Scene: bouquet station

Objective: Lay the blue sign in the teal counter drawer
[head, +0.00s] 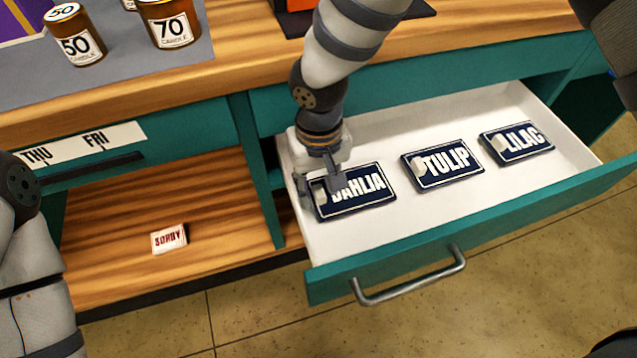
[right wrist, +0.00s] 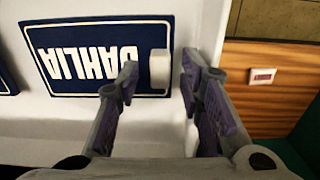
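The teal counter drawer (head: 400,255) is pulled open, with a white inside. Three dark blue signs lie flat in it: DAHLIA (head: 362,193) at the left, TULIP (head: 441,163) in the middle and LILAC (head: 517,142) at the right. My right gripper (head: 320,187) is low over the left end of the DAHLIA sign. In the right wrist view its fingers (right wrist: 160,76) are apart, with the white tab (right wrist: 159,68) of the DAHLIA sign (right wrist: 95,60) between them and gaps beside it. My left gripper is out of view; only my left arm shows.
The wooden counter top (head: 235,75) runs above the drawer, with candle jars (head: 170,22) on a grey mat (head: 110,75). Left of the drawer, an open shelf (head: 130,215) holds a small SORRY card (head: 170,238). The drawer's metal handle (head: 410,280) sticks out in front.

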